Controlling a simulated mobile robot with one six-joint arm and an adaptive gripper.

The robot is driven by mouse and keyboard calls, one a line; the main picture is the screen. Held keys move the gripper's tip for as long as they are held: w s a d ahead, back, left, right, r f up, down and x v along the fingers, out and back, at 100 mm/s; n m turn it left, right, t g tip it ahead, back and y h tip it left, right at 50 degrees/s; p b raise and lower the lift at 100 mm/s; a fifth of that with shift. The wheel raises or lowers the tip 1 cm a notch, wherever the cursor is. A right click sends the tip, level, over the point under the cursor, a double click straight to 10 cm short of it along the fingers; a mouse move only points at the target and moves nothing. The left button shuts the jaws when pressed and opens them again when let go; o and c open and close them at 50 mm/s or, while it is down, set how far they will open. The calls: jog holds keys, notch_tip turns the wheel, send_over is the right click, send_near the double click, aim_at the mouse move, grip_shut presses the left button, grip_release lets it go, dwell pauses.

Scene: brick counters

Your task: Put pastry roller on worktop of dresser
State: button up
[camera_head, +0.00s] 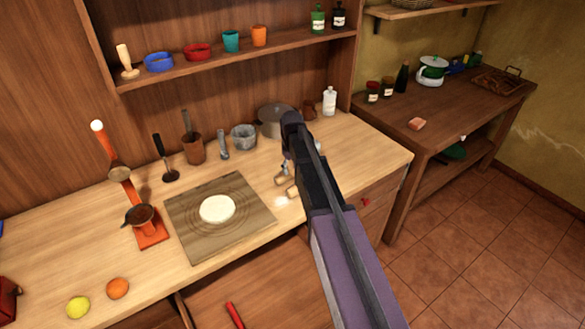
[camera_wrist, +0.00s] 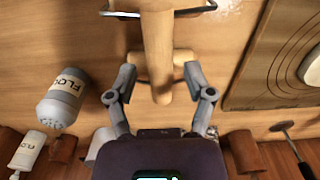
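The pastry roller (camera_wrist: 157,45) is pale wood, with a handle, a short crosswise roller and a metal frame at its far end. In the wrist view it lies over the light wooden worktop (camera_wrist: 95,45). In the head view its wooden parts (camera_head: 292,191) show near the dresser's (camera_head: 350,150) front edge, partly behind my arm. My gripper (camera_wrist: 159,76) is open, with one finger on each side of the crosswise roller. I cannot tell whether the fingers touch it. In the head view my arm hides most of the gripper.
A pastry board (camera_head: 183,217) with white dough (camera_head: 217,209) lies left of the roller. A pot (camera_head: 275,119), a grey mortar (camera_head: 244,137) and a white bottle (camera_head: 330,100) stand at the back. A lower table (camera_head: 450,115) is at right. The worktop right of my arm is fairly clear.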

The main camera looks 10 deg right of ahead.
aim_at(292, 170)
notch_tip(292, 170, up, 10)
jog(key=p, duration=0.9)
jog(key=shift+r+p, duration=0.15)
jog(key=shift+p, duration=0.15)
jog(key=shift+s, duration=0.1)
dwell(0.3)
jog(key=s+m, duration=0.4)
jog(key=s, duration=1.9)
jog(key=shift+s+m, duration=0.3)
jog(key=shift+s, duration=0.1)
jog(key=shift+d, duration=0.1)
notch_tip(292, 170, down, 5)
jog(key=b, duration=0.4)
jog(key=shift+r+b, duration=0.2)
jog(key=shift+b, duration=0.1)
